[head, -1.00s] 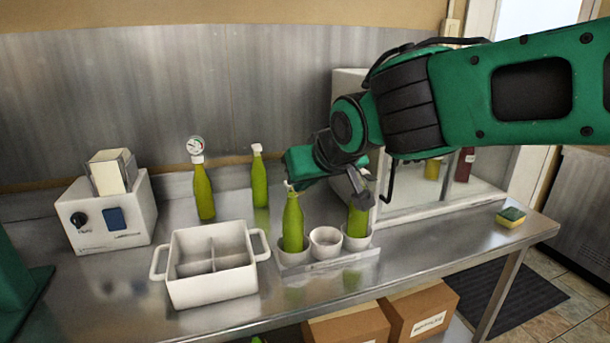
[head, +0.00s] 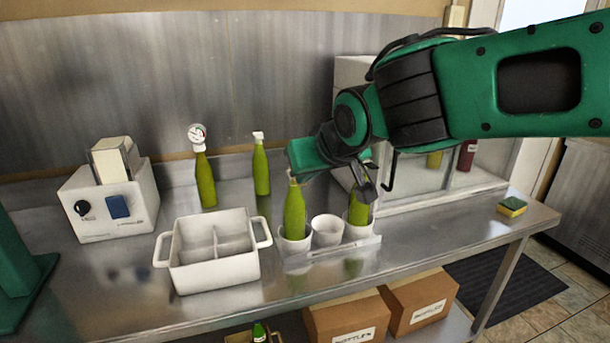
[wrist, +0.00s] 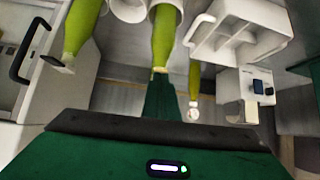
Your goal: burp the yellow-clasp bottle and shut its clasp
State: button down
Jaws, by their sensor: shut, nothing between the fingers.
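Two green bottles stand in a white cup holder: the left bottle (head: 294,212) and the right bottle (head: 357,212). Between them is an empty cup (head: 327,229). My gripper (head: 368,190) is shut and empty, beside the top of the right bottle, partly covering it. In the wrist view, the left holder bottle (wrist: 163,35) has a small yellowish patch at its neck; the right one (wrist: 80,28) shows at upper left. Two more green bottles stand at the back, one with a gauge (head: 206,182) and one with a white top (head: 261,170). Clasp states are too small to tell.
A white divided tub (head: 213,275) stands left of the holder. A white machine (head: 108,210) is at far left. A glass-fronted cabinet (head: 420,190) stands behind my gripper. A sponge (head: 512,207) lies near the right edge. Cardboard boxes (head: 347,320) are below the counter.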

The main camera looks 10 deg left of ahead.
jog(key=s+f+v, duration=0.1)
jog(key=v, duration=1.1)
jog(key=shift+d, duration=0.3)
jog(key=shift+w+d+f, duration=0.1)
dwell(0.6)
jog(key=d+f+m+g+h, duration=0.15)
jog(key=d+f, duration=0.25)
jog(key=d, duration=0.5)
jog(key=d+f+m+g+h, duration=0.1)
jog(key=d+f+m+h, duration=0.2)
jog(key=d, duration=0.7)
jog(key=d+f+m+g+h, duration=0.1)
jog(key=d+f+m, duration=0.1)
jog(key=d+f, duration=0.5)
jog(key=s+d+f+m+g, duration=0.2)
jog(key=s+d+f+m, duration=0.1)
jog(key=s+d, duration=0.5)
jog(key=s+d+f+m+g, duration=0.3)
jog(key=s+d+f, duration=0.2)
jog(key=s+d, duration=0.3)
jog(key=s, duration=0.2)
jog(key=shift+s+d+y, duration=0.35)
jog(key=shift+s, duration=0.05)
